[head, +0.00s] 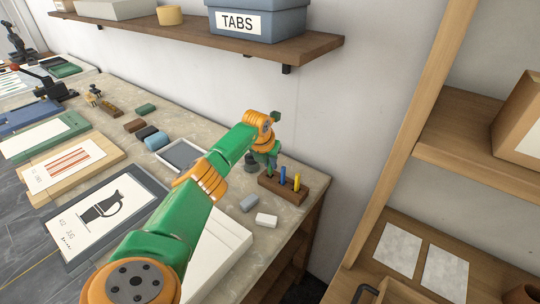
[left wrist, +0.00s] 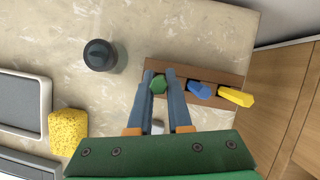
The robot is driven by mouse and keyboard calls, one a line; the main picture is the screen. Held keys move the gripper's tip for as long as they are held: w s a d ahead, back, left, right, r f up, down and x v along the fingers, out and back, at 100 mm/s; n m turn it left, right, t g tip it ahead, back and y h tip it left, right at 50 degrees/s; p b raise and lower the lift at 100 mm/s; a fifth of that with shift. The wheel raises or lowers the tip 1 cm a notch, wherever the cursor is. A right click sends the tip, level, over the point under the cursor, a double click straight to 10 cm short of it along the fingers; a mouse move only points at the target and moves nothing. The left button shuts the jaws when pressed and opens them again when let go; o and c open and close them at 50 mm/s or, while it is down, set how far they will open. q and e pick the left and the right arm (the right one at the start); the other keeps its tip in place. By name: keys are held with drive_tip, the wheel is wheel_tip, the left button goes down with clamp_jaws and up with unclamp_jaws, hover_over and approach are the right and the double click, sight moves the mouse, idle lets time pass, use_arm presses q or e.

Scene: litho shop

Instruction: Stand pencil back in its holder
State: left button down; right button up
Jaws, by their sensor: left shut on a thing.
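The holder (head: 308,195) is a brown wooden block near the right end of the counter; in the left wrist view (left wrist: 220,76) it lies beyond my fingers. A blue pencil (head: 283,174) and a yellow pencil (head: 297,182) stand in it; the left wrist view shows the blue one (left wrist: 199,90) and the yellow one (left wrist: 236,97). My left gripper (left wrist: 162,82) is shut on a green pencil (left wrist: 158,87), seen end-on, over the holder's left part. Its lower end is hidden, so I cannot tell whether it is in a hole. My right gripper is out of view.
A dark round pot (left wrist: 99,55) stands left of the holder. A yellow sponge-like block (left wrist: 67,131) lies farther left. A grey block (head: 249,203) and a white block (head: 266,220) lie in front of the holder. A shelf (head: 310,48) with a TABS bin (head: 285,22) hangs above.

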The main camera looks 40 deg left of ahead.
use_arm(q)
drive_tip(key=shift+f+b, duration=0.8)
drive_tip(key=shift+f, duration=0.25)
idle(0.4)
drive_tip(key=c, duration=0.8)
unclamp_jaws()
drive_tip(key=shift+o, duration=0.2)
drive_tip(key=shift+s+r, duration=0.1)
drive_tip(key=shift+r, duration=0.2)
drive_tip(key=v, duration=0.6)
drive_tip(key=shift+s+d+r, duration=0.1)
drive_tip(key=shift+s+r, duration=0.05)
drive_tip(key=shift+r, duration=0.05)
